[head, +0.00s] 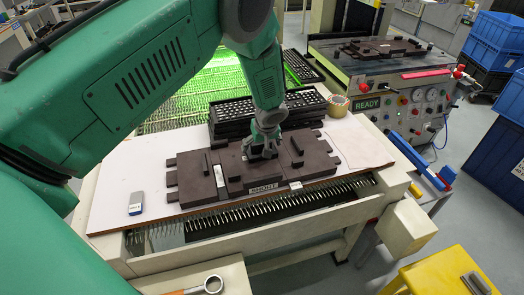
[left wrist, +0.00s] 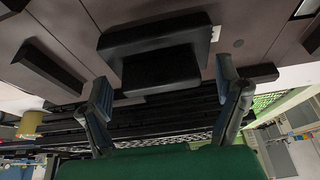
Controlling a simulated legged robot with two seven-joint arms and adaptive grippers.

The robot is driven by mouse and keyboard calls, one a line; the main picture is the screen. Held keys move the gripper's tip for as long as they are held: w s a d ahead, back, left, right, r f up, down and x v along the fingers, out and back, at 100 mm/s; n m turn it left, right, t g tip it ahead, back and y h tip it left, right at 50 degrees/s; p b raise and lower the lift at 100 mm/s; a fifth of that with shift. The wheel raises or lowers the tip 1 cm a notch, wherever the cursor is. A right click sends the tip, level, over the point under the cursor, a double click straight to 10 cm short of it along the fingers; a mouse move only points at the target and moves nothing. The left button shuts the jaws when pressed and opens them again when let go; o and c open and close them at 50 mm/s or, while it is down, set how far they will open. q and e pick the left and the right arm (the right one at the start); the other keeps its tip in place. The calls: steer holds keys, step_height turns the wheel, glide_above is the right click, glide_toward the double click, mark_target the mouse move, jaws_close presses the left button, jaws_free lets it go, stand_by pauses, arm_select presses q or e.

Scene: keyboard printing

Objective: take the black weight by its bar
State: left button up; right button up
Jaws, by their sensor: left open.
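The black weight (left wrist: 160,62) shows in the left wrist view as a wide dark block with a narrower black part standing out from it. It lies against a brown plate (left wrist: 250,20). My left gripper (left wrist: 163,85) is open, with one finger on each side of the narrower part and visible gaps to both. In the head view my left gripper (head: 262,150) points down over the middle of the brown fixture (head: 235,180) and hides most of the weight. I cannot tell whether any finger touches it. My right gripper is not in view.
Black key trays (head: 232,112) are stacked just behind the fixture, with a tape roll (head: 338,105) beside them. A small grey-blue box (head: 136,203) lies at the left of the white table top (head: 125,175).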

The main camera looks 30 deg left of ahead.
arm_select(q)
steer(key=c, duration=1.3)
steer(key=shift+w, duration=0.1)
steer(key=c, duration=0.3)
steer(key=shift+r, duration=0.2)
steer(key=shift+c, duration=0.2)
step_height(320, 180, up, 10)
steer(key=shift+f+b, duration=0.1)
steer(key=shift+b, duration=0.4)
